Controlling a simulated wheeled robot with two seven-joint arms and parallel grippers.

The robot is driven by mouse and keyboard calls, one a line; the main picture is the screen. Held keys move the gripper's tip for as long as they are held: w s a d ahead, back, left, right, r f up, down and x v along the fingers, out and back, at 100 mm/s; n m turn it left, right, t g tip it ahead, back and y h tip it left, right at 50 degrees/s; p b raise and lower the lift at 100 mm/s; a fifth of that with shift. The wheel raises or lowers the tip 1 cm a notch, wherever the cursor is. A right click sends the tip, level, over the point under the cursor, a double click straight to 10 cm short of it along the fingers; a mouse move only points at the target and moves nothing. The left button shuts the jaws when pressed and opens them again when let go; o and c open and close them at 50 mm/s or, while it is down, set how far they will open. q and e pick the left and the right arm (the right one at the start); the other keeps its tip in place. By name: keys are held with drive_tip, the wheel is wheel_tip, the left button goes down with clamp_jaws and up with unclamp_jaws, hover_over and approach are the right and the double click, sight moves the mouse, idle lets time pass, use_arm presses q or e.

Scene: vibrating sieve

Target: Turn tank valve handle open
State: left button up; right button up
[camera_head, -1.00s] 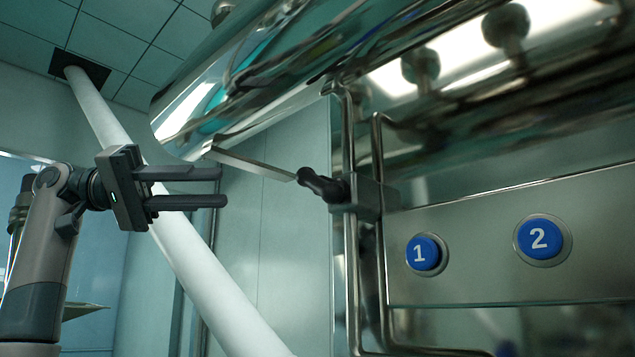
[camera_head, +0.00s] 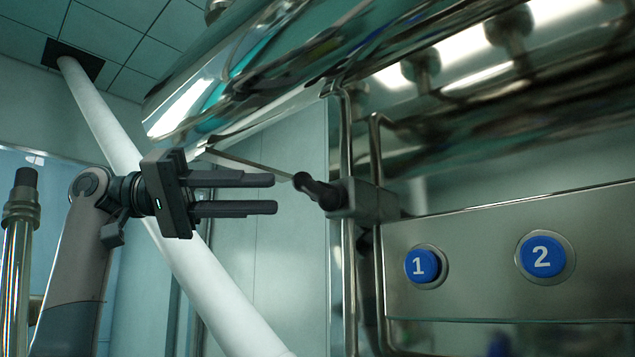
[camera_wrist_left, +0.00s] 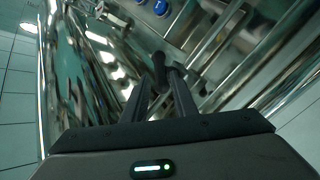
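The valve handle (camera_head: 318,192) is a short black grip on a metal block, fixed to the steel pipe frame left of the numbered buttons. My left gripper (camera_head: 276,194) is open, its two dark fingers pointing right at the handle. In the head view the fingertips end just left of the handle's rounded end, with a small gap. In the left wrist view the dark handle (camera_wrist_left: 158,68) shows between and beyond the open fingers (camera_wrist_left: 158,82); whether they touch it cannot be told. My right gripper is not in view.
A steel panel carries blue buttons 1 (camera_head: 421,266) and 2 (camera_head: 541,256), right of the handle. Bent steel pipes (camera_head: 349,270) run vertically beside it. The large shiny tank (camera_head: 230,90) hangs above. A white slanted pipe (camera_head: 205,275) passes behind my left gripper.

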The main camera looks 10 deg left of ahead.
sight(308, 193)
use_arm(q)
drive_tip(key=d+p, duration=0.1)
drive_tip(key=d, duration=0.1)
drive_tip(key=d+p, duration=0.1)
drive_tip(key=d, duration=0.2)
drive_tip(key=d+p, duration=0.1)
drive_tip(key=d, duration=0.2)
drive_tip(key=shift+w+d+r, duration=0.1)
drive_tip(key=shift+w, duration=0.3)
drive_tip(key=shift+d, duration=0.5)
drive_tip(key=shift+c, duration=0.3)
clamp_jaws()
